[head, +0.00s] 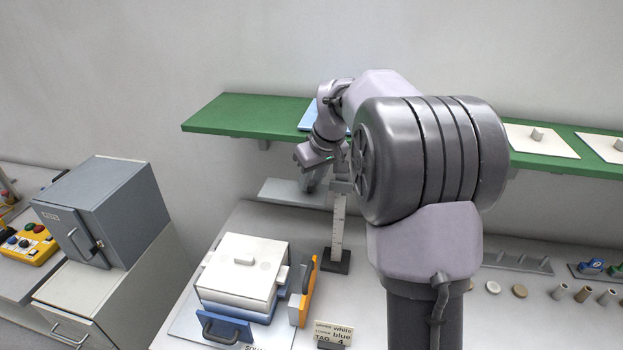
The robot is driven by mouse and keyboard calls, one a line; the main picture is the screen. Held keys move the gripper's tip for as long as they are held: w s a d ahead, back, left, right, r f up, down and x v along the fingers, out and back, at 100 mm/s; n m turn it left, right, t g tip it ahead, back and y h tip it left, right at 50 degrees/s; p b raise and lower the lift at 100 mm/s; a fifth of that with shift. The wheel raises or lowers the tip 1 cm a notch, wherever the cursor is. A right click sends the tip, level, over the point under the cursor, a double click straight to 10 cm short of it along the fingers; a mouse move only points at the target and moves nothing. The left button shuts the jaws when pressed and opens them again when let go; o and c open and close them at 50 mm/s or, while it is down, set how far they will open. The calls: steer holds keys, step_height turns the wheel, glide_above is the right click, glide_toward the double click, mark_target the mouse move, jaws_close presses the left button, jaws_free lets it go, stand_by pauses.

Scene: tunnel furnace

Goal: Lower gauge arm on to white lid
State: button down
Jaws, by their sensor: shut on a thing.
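The white lid (225,273), with a small raised block on top, lies on a white and blue box on the bench. Behind it and to the right, an upright height gauge (338,228) with a scale stands on a dark base. Its light grey gauge arm (342,187) is high on the post, well above the lid's level. My gripper (312,178) is at the top of the post, pointing down, shut on the gauge arm. The fingertips are small and partly hidden, so the exact grip is unclear. My arm hides the area right of the post.
An orange panel (308,288) stands right of the box, and a sign (333,334) stands in front. A green shelf (235,115) and a lower grey shelf (285,192) are on the wall. A grey cabinet furnace (110,210) is left. Small parts lie on the bench right.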

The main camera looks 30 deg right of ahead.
step_height(320, 180, down, 19)
steer(key=b, duration=1.2)
steer(key=shift+f, duration=0.1)
steer(key=c, duration=1.1)
jaws_free()
steer(key=a+p+v, duration=0.1)
steer(key=p+v, duration=0.4)
steer(key=v, duration=1.2)
steer(key=shift+d+r, duration=0.3)
steer(key=shift+d, duration=0.15)
